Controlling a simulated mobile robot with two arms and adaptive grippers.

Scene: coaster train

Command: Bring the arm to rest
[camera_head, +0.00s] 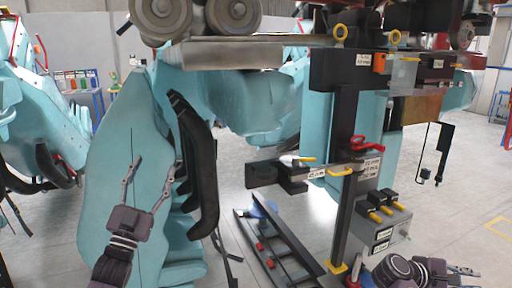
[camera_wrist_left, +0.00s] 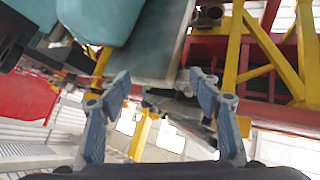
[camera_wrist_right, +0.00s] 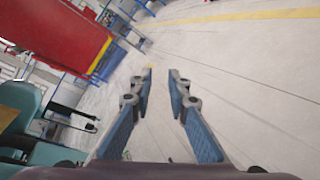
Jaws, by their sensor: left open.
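My left gripper (camera_head: 153,173) is raised at the lower left of the head view, in front of a teal coaster seat shell (camera_head: 115,165). Its fingers are spread with nothing between them, as the left wrist view also shows (camera_wrist_left: 160,76). My right gripper (camera_head: 470,272) is at the lower right edge of the head view, partly cut off. In the right wrist view its fingers (camera_wrist_right: 161,72) stand apart by a narrower gap and are empty, with bare floor beyond. No object is held by either gripper.
A dark post with a labelled bracket (camera_head: 345,165) and a grey box with yellow-tipped knobs (camera_head: 382,228) stand right of centre. Black rails (camera_head: 282,250) lie on the floor. Floor at far right (camera_head: 480,190) is clear.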

